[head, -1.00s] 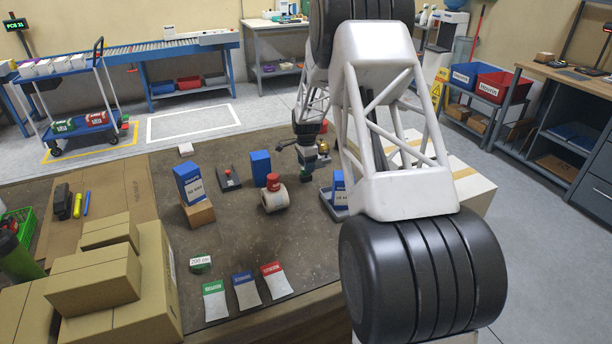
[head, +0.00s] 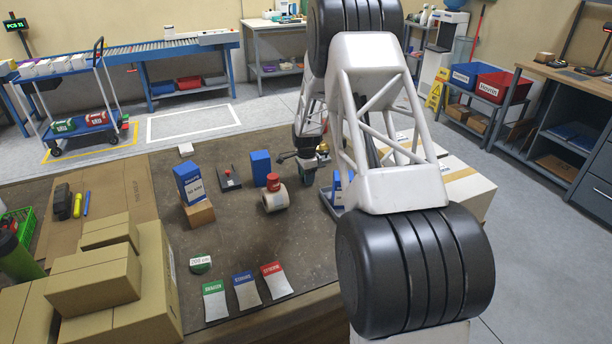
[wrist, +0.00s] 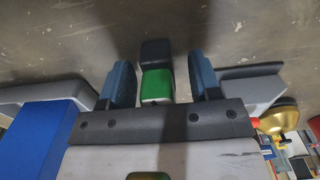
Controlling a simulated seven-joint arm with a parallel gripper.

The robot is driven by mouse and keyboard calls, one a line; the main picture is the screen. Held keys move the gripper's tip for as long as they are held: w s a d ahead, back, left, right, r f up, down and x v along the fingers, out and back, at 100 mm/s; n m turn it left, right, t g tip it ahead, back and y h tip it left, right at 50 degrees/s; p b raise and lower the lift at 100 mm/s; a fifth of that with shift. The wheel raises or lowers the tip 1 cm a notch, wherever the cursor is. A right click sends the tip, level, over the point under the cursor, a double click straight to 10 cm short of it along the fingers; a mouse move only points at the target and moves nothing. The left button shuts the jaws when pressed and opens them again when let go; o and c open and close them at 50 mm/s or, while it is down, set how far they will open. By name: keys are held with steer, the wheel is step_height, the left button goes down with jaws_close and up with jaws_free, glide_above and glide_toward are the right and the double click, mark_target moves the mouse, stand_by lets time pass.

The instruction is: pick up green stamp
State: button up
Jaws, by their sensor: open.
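The green stamp (wrist: 156,84), a green block with a dark end, shows in the wrist view between my gripper's two blue fingers. My gripper (wrist: 160,69) is open, with a gap visible on each side of the stamp. I cannot tell whether either finger touches it. In the head view my gripper (head: 298,158) is small and low over the table, behind the tape roll and left of the blue-box tray. The stamp cannot be made out there, with my arm in the way.
A tape roll (head: 275,200) with a red item on top, a blue box (head: 260,168) and a blue carton (head: 189,184) on a brown box stand left of my gripper. A tray (head: 331,204) is close on the right.

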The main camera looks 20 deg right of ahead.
steer(key=c, duration=1)
steer(key=shift+r, duration=5)
